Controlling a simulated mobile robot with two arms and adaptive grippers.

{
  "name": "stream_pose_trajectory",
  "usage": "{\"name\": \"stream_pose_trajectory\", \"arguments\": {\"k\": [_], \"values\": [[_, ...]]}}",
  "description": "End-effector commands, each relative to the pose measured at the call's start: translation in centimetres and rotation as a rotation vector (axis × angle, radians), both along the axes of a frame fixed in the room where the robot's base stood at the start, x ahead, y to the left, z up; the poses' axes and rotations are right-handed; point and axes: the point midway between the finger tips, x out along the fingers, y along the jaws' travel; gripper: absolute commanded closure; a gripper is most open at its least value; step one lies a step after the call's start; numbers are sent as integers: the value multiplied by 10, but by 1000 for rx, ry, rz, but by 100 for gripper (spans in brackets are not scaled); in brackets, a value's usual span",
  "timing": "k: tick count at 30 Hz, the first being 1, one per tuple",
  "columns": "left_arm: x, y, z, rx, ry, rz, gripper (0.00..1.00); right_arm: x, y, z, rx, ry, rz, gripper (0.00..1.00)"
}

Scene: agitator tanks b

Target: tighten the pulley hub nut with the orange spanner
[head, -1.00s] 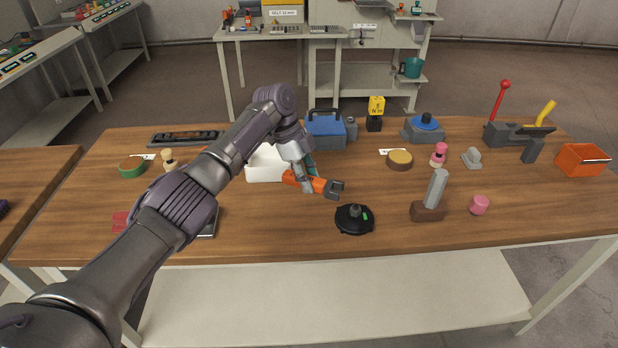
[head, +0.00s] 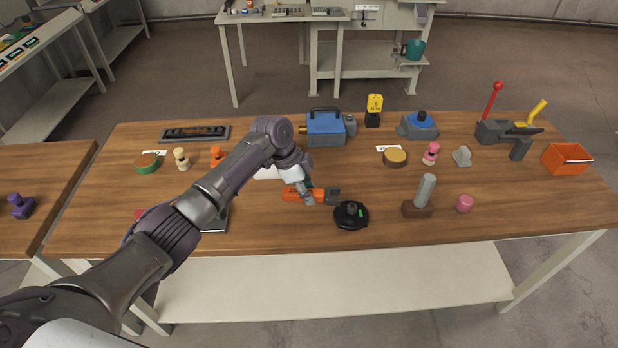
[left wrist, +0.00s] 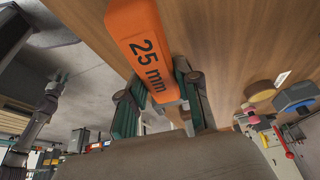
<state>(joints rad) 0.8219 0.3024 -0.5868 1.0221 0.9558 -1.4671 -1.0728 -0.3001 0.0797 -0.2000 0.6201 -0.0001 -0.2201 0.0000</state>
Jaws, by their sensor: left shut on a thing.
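The orange spanner (head: 298,195) has a grey jaw end that points right in the head view. My left gripper (head: 308,196) is shut on its handle. In the left wrist view the orange handle (left wrist: 148,50), marked "25 mm", lies between the two green-padded fingers (left wrist: 160,108). The black round pulley (head: 344,222) with a grey hub nut (head: 351,208) and a small green mark sits near the table's front edge. The spanner's jaw end is just behind and left of the nut; I cannot tell whether it touches the pulley.
A blue toolbox-like unit (head: 325,130) stands behind the spanner. A brown block with a grey post (head: 418,208) and a pink cylinder (head: 465,203) stand to the right. An orange bin (head: 567,158) is at the far right. Bare wood (head: 300,232) lies in front.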

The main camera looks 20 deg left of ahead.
Motion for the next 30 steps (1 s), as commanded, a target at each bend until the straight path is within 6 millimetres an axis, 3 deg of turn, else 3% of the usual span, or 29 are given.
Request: {"name": "stream_pose_trajectory", "arguments": {"k": [1,10,25,30], "values": [[-3,0,6,0,0,18,100,0,0,13,0,0,0,60],[-18,-2,6,-1,0,143,100,0,0,47,0,0,0,60],[-22,-3,2,-1,-2,189,100,0,0,55,0,0,0,60],[-30,-8,7,-1,0,248,100,0,0,76,0,0,0,60]]}}
